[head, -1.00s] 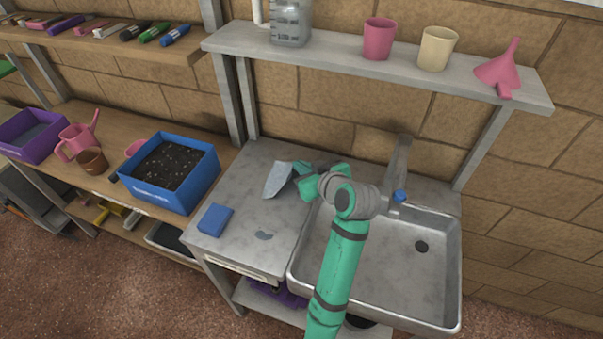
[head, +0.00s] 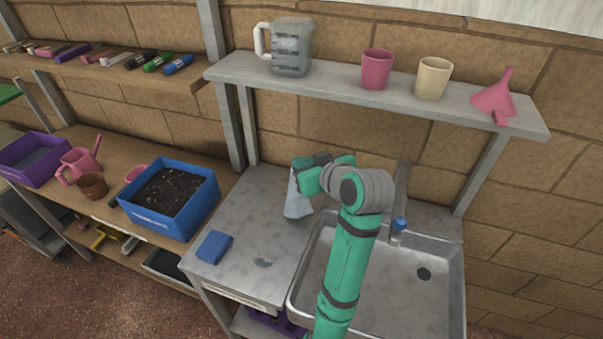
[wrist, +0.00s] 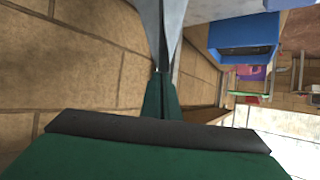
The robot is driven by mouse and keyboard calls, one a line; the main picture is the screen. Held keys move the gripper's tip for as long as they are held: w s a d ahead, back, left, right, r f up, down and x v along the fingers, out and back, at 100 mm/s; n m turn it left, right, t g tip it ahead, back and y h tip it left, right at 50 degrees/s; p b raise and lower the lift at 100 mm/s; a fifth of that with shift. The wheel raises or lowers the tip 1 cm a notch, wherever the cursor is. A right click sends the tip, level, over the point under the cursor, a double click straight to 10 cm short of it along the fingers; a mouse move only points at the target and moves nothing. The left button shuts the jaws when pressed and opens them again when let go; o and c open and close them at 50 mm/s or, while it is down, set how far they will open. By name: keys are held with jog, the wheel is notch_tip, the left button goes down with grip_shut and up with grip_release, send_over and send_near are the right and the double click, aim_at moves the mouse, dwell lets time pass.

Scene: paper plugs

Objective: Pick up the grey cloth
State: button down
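The grey cloth (head: 297,202) hangs down from my gripper (head: 299,166), over the metal counter left of the sink in the head view. In the wrist view, the cloth (wrist: 160,25) runs from the fingertips (wrist: 160,80) to the top edge of the picture. The fingers are together and pinch the cloth at its upper end. The cloth's lower end is close to the counter top in the head view; I cannot tell whether it touches.
The metal sink (head: 455,300) with its tap (head: 402,190) lies to the right. A blue sponge (head: 214,247) lies on the counter (head: 245,215). A blue box of soil (head: 170,225) stands left. A shelf (head: 345,84) above holds a jug (head: 291,47), cups and a funnel (head: 494,98).

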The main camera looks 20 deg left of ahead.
notch_tip(320, 180, up, 7)
